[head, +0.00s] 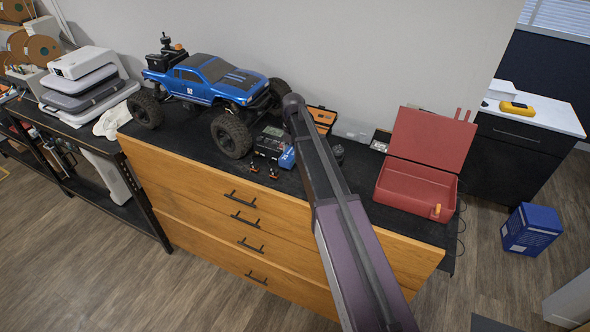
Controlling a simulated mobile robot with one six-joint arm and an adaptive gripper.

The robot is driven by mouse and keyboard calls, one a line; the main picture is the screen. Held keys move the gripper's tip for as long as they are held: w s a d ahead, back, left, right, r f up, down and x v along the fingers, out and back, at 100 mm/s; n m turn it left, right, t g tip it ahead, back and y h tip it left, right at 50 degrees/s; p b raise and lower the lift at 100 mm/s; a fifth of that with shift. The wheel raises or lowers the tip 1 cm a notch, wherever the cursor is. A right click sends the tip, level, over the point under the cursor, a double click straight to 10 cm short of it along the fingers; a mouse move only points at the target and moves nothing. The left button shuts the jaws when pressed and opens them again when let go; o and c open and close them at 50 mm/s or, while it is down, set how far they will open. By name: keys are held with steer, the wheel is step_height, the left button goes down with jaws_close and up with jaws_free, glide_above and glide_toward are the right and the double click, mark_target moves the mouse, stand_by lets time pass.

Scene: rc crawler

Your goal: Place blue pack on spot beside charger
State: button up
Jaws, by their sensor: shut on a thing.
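A small blue pack (287,157) with pale markings shows at the left edge of my arm, on or just above the black top of the wooden drawer cabinet. My arm hides its right part. A dark box (268,143) that looks like the charger stands right beside it on the left; I cannot tell whether they touch. My arm reaches in from the bottom right over the cabinet. My gripper cannot be made out; the arm covers that area, so its hold on the pack does not show.
A blue crawler truck (212,78) stands on the cabinet's left part. Small dark parts (263,171) lie before the charger. An open orange case (323,117) is behind my arm. An open red box (416,186) stands at right. A blue box (531,229) is on the floor.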

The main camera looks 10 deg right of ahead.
mark_target(293, 171)
steer(key=shift+f+b, duration=1.3)
steer(key=shift+f, duration=0.4)
steer(key=shift+f+b, duration=1.85)
steer(key=shift+b, duration=0.05)
steer(key=shift+f, duration=0.1)
steer(key=o, duration=1.3)
steer(key=shift+s, duration=0.1)
step_height(293, 171, up, 12)
steer(key=p, duration=1.2)
